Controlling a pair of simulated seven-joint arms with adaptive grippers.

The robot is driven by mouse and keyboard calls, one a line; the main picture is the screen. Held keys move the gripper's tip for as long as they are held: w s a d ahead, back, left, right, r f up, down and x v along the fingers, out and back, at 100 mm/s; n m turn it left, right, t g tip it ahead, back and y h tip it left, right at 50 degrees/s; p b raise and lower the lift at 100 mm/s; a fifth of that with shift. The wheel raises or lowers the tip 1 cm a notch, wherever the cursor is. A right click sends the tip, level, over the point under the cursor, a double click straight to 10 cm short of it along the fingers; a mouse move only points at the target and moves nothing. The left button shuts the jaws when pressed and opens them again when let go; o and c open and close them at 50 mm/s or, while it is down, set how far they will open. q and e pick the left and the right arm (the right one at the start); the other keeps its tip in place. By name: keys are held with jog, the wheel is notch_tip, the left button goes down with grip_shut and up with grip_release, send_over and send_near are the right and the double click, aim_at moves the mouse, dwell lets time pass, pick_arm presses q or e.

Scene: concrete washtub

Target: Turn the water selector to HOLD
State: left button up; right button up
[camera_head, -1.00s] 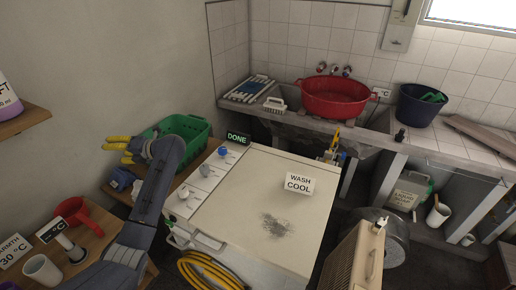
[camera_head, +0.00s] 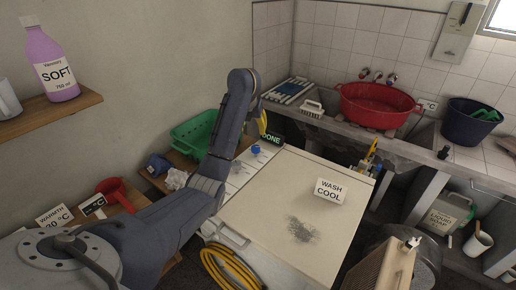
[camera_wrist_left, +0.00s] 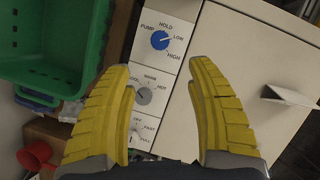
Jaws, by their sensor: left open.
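The water selector is a blue round knob (camera_wrist_left: 159,40) on a white panel (camera_wrist_left: 163,65), with PUMP, HOLD, LOW and HIGH printed around it. Its pale mark appears to point toward LOW. In the head view the blue knob (camera_head: 255,149) shows near the back left of the washer top. My left gripper (camera_wrist_left: 156,66) is open and empty, its yellow fingers spread either side of the panel, with the knob beyond the tips. In the head view the left gripper (camera_head: 262,122) is partly hidden by its own arm, above the panel. My right gripper is not in view.
A grey knob (camera_wrist_left: 143,95) sits below the blue one, near the left finger. A green basket (camera_head: 192,135) stands left of the panel. The DONE display (camera_head: 271,138) is behind it. A WASH COOL card (camera_head: 330,190) stands on the otherwise mostly clear washer top (camera_head: 270,210).

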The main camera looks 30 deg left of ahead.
aim_at(255, 147)
pick_arm(q)
jog(key=x, duration=1.5)
jog(key=shift+f, duration=0.1)
jog(key=shift+c, duration=0.4)
grip_shut()
jog(key=n, duration=0.2)
jog(key=n+g+y, duration=0.1)
jog(key=n, duration=0.2)
jog(key=shift+d+y, duration=0.1)
jog(key=shift+y, duration=0.2)
jog(key=n+g, duration=0.1)
jog(key=n, duration=0.2)
jog(key=n+g+y, duration=0.1)
jog(key=n, duration=0.2)
jog(key=shift+a, duration=0.2)
jog(key=shift+o, duration=0.4)
grip_release()
